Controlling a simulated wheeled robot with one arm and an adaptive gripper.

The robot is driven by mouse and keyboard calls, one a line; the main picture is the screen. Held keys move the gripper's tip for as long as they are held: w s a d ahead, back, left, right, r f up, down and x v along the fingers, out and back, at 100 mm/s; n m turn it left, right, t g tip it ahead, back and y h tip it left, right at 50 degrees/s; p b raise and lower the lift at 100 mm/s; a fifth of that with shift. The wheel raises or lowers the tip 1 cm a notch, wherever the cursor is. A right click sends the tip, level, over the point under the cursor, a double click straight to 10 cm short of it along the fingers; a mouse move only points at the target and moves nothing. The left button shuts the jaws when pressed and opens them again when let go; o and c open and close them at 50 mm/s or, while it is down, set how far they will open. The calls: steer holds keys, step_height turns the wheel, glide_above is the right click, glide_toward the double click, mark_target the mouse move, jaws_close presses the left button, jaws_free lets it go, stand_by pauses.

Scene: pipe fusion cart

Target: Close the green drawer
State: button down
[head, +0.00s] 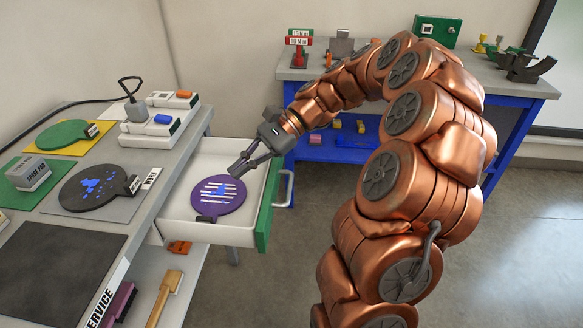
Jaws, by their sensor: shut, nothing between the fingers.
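The green drawer (266,214) is open, pulled out to the right from under the grey workbench. Its front is green with a pale bar handle (288,188), and its inside is white. A round purple plate (222,196) with pale stripes and a blue mark lies in the drawer. My gripper (236,170) is shut and empty. It appears over the drawer's interior, above the purple plate, pointing down and left. I cannot tell its exact height above the plate. My copper arm reaches in from the right and passes over the drawer's far right side.
The grey workbench (140,213) on the left carries a green disc (66,134), a dark disc (88,187) and a white block unit (152,128). A blue-framed table (508,86) stands behind at right. Open floor (505,240) lies to the right.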

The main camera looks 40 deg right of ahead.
steer(key=w+d+f+m+t+b, duration=0.1)
steer(key=d+f+m, duration=0.1)
steer(key=d, duration=0.3)
steer(key=w+d+f+m+t+y+b, duration=0.1)
steer(key=w+d+f+m+t, duration=0.1)
steer(key=d, duration=0.3)
steer(key=w+d+f+m+t+y+b, duration=0.1)
steer(key=d+f+m+t+b, duration=0.1)
steer(key=d, duration=0.2)
steer(key=shift+w+d+f, duration=0.25)
steer(key=shift+d, duration=0.15)
steer(key=s+d+f+m+t+h+b, duration=0.1)
steer(key=d+f+m+t+b, duration=0.2)
steer(key=d, duration=0.5)
steer(key=s+d+f+m+t+b, duration=0.1)
steer(key=s+d+f+m+t, duration=0.15)
steer(key=d+f+m, duration=0.4)
steer(key=w+a+r+n+b, duration=0.1)
steer(key=w+a+n, duration=0.1)
steer(key=w+a, duration=0.7)
steer(key=shift+w+r+n+t+b, duration=0.35)
steer(key=shift+w+t+b, duration=0.05)
steer(key=shift+w+t, duration=0.05)
